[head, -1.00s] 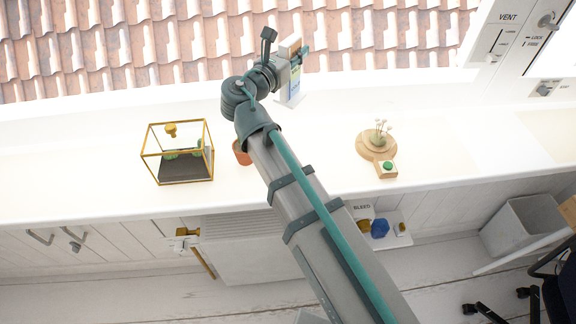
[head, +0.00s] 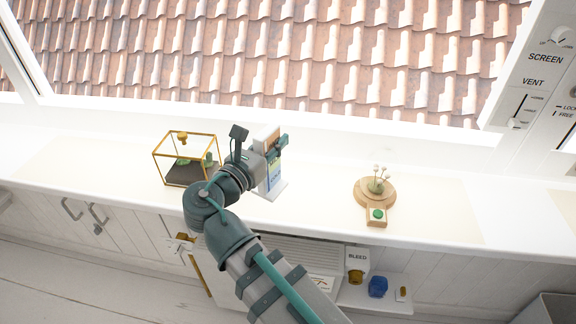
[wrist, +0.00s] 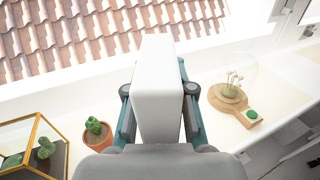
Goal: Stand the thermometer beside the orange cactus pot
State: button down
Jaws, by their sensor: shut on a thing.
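The thermometer (head: 272,177) is an upright slab with a pale wood top, a blue and yellow face and a white base. My gripper (head: 270,148) is shut on its upper part. In the wrist view the thermometer (wrist: 157,85) shows as a white block between the fingers of my gripper (wrist: 158,108). I cannot tell whether its base touches the white ledge. The orange cactus pot (wrist: 98,139) with a green cactus stands on the ledge, left of the gripper in the wrist view. In the head view my arm hides the pot.
A brass-framed glass terrarium (head: 187,176) with cacti stands left on the ledge (head: 120,150). A round wooden stand (head: 362,193) with pale stems and a green button (head: 377,214) is at the right. A shelf below holds a blue object (head: 378,286). The ledge between thermometer and stand is clear.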

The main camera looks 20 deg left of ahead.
jog(key=w+f, duration=1.1)
jog(key=shift+w+d+f, duration=0.25)
jog(key=shift+d+f, duration=0.1)
jog(key=shift+f, duration=0.15)
jog(key=c, duration=1)
grip_release()
jog(key=v, duration=1.2)
